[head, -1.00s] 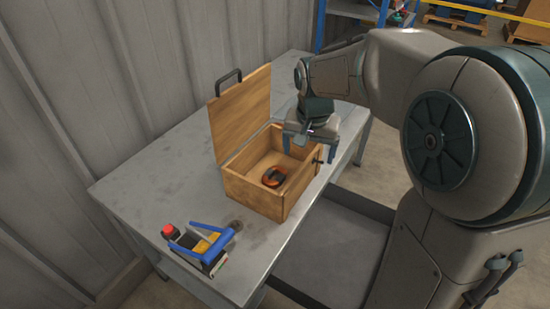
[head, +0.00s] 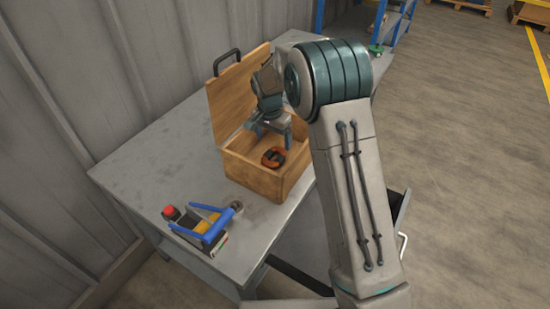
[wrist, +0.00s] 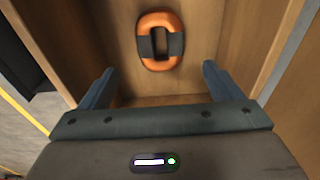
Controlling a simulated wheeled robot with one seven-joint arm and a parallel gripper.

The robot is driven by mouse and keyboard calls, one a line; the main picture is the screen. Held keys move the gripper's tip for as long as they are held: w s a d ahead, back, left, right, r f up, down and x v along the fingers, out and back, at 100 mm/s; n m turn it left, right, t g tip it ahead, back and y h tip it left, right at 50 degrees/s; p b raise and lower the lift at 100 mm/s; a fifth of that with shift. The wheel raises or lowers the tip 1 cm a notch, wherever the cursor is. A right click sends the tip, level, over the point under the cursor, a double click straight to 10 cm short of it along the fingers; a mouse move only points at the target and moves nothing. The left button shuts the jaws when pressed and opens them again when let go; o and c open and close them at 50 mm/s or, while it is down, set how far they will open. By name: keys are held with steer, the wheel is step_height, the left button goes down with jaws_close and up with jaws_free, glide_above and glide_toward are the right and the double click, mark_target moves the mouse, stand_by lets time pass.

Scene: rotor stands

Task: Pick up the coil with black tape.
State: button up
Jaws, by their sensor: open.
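The coil (head: 273,157) is an orange ring with black tape on two opposite sides. It lies on the floor of the open wooden box (head: 255,180). In the wrist view the coil (wrist: 160,41) shows whole, beyond my fingertips and roughly centred between them. My gripper (head: 270,137) is over the box, above and a little behind the coil in the head view. In the wrist view my gripper (wrist: 160,82) has its two fingers wide apart, with nothing between them.
The box's lid (head: 238,98) stands raised at the back left. A blue-handled device (head: 204,229) with a red knob lies near the table's front. The grey table (head: 150,160) is otherwise largely clear.

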mark_target(273, 154)
step_height(273, 154, down, 8)
steer(key=shift+w+d+r+p, duration=0.1)
steer(key=shift+r+p, duration=0.1)
steer(key=shift+p, duration=0.3)
steer(key=c, duration=1.3)
